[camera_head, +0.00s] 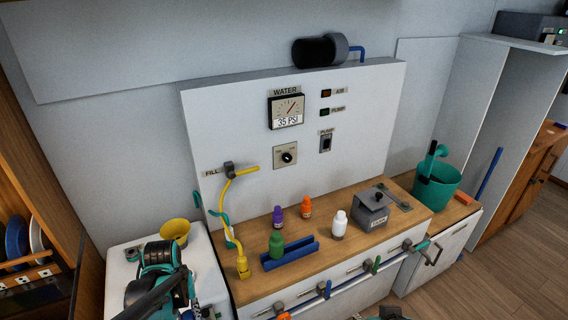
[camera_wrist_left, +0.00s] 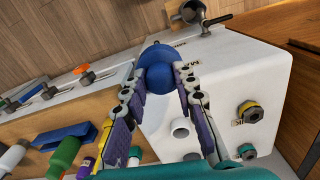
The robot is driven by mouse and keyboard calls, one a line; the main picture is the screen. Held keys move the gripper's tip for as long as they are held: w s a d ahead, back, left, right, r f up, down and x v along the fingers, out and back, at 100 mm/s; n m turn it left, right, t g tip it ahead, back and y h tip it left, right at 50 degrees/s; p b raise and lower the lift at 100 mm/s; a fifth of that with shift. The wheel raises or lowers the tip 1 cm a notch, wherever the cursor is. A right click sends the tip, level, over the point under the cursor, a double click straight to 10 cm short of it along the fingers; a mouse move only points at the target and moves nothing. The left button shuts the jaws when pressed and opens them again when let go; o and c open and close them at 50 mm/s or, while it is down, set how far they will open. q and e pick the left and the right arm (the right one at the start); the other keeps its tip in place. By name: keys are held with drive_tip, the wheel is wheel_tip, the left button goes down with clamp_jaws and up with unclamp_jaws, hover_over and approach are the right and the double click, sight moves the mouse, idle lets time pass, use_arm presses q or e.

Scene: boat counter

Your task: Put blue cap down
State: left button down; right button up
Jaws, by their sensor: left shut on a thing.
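My left gripper (camera_wrist_left: 160,84) is shut on a blue rounded cap (camera_wrist_left: 157,66), which sits between the two fingertips in the left wrist view. The cap is over or in front of a white tank (camera_wrist_left: 235,85); I cannot tell whether it touches it. In the head view my left gripper (camera_head: 160,262) is at the lower left, above the white tank's top (camera_head: 121,262). The cap is hidden there behind my wrist. A small dark and teal part at the bottom edge of the head view may be my right arm; its fingers are out of view.
A yellow funnel (camera_head: 175,231) stands close behind my left gripper. The wooden counter (camera_head: 262,283) carries a green bottle (camera_head: 276,244), a blue rack (camera_head: 290,254), purple, orange and white bottles and a grey box (camera_head: 371,208). A yellow hose nozzle (camera_head: 242,266) is near the counter's left edge.

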use_arm(q)
drive_tip(key=w+d+f+m+b, duration=0.2)
drive_tip(key=w+d+f+m, duration=0.2)
drive_tip(key=w+d+f, duration=0.3)
drive_tip(key=d, duration=0.2)
drive_tip(key=shift+w+d+f, duration=0.25)
drive_tip(key=shift+d, duration=0.15)
